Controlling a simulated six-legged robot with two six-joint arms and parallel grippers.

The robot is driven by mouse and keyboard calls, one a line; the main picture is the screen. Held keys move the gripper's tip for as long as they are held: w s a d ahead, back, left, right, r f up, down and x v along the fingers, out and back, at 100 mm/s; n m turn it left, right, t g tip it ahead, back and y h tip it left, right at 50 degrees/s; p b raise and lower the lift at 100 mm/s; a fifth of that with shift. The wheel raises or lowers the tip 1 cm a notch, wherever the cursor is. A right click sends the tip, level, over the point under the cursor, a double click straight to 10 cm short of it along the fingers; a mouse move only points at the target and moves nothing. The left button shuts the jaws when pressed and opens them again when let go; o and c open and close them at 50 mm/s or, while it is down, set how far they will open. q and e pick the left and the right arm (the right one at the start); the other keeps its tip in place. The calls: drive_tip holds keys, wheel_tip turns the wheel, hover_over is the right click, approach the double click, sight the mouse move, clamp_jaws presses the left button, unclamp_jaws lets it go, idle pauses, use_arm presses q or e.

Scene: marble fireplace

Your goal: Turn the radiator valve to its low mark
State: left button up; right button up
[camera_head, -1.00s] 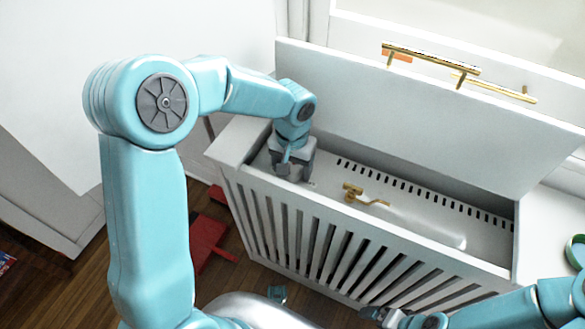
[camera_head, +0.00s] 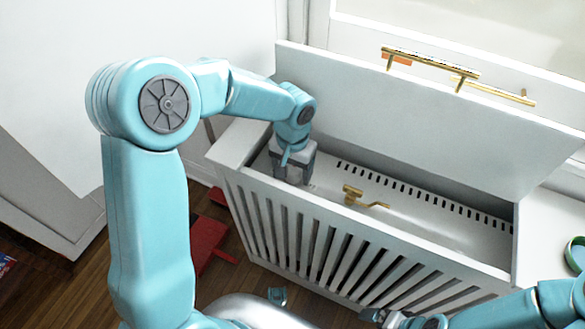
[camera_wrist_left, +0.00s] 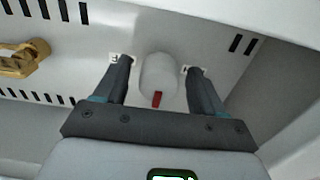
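The radiator valve is a white rounded knob (camera_wrist_left: 158,76) with a red pointer, on the white panel inside the opened radiator cover. In the left wrist view the pointer aims toward my gripper body. A small printed label (camera_wrist_left: 188,69) sits by the right fingertip and another (camera_wrist_left: 114,58) by the left; I cannot read them surely. My left gripper (camera_wrist_left: 157,64) is open, one finger on each side of the knob, with small gaps. In the head view my left gripper (camera_head: 293,181) reaches into the cover's left end and hides the knob. My right gripper (camera_head: 376,315) is low, in front of the cover.
The slatted radiator cover (camera_head: 350,245) has its lid (camera_head: 420,120) raised behind. A brass fitting (camera_head: 363,197) lies right of my left gripper, inside the cover. A red object (camera_head: 207,238) is on the floor. A green round dish (camera_head: 577,255) is at right.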

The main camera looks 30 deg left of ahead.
sight(292, 169)
use_arm(q)
drive_tip(key=shift+r, duration=0.1)
wheel_tip(292, 169, up, 16)
drive_tip(key=p, duration=0.4)
drive_tip(key=shift+s, duration=0.15)
idle(0.5)
